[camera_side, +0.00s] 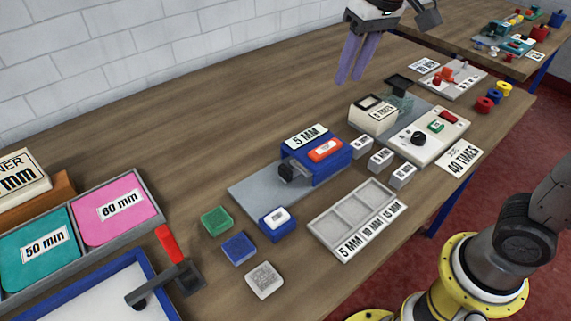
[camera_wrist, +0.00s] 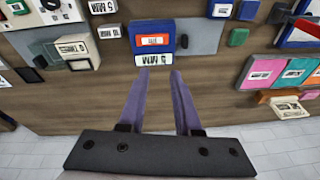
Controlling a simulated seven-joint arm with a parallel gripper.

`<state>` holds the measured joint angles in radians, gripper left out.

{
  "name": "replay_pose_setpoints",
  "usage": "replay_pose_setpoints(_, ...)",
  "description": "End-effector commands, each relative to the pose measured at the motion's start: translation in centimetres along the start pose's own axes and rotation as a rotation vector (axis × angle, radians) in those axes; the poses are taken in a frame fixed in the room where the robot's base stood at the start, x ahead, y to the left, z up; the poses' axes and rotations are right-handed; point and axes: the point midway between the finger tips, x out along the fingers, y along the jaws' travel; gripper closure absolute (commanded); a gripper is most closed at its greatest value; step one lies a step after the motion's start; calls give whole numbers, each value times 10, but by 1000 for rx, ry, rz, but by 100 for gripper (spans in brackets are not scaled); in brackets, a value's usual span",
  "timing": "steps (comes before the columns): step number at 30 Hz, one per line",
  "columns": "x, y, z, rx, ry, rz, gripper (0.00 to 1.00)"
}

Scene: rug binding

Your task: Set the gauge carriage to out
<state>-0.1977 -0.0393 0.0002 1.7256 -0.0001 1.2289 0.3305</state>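A blue block (camera_side: 322,163) with an orange-red label on top stands on a flat grey plate (camera_side: 252,190). A black knob (camera_side: 288,172) sticks out of its left side, over the plate. A white "5 MM" sign (camera_side: 306,137) stands behind it. The wrist view shows the same block (camera_wrist: 152,28), with the knob (camera_wrist: 183,42) on its right and the sign (camera_wrist: 155,65) below. No part is legibly marked as gauge carriage or "out", so I cannot tell its setting. My gripper (camera_side: 349,79) is open and empty, high above the table behind the block; its fingers (camera_wrist: 161,76) are apart.
A cream box (camera_side: 372,118) and a control panel (camera_side: 428,139) stand right of the block. A grey sectioned tray (camera_side: 345,230) lies in front. Green (camera_side: 216,220), blue (camera_side: 238,247) and grey (camera_side: 263,280) pieces lie front-left. The table behind the block is clear.

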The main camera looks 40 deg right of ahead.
Motion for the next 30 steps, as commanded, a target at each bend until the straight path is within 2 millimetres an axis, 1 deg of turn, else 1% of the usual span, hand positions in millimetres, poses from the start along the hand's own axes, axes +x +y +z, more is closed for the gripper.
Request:
replay_pose_setpoints(1,14,-14,-13,-15,-36,7,68)
replay_pose_setpoints(3,32,-32,-27,-32,-74,15,68)
replay_pose_setpoints(6,60,-55,-40,-65,-123,28,68)
replay_pose_setpoints(9,85,-72,-45,-95,-163,40,68)
replay_pose_setpoints(11,98,-78,-44,-109,-185,47,68)
replay_pose_setpoints(13,109,-82,-40,-121,-208,56,68)
replay_pose_setpoints(17,118,-87,-36,-134,-222,60,68)
replay_pose_setpoints(20,128,-86,-34,-133,-222,61,68)
replay_pose_setpoints(23,144,-84,-30,-133,-223,61,68)
replay_pose_setpoints(30,190,-80,-19,-132,-224,62,68)
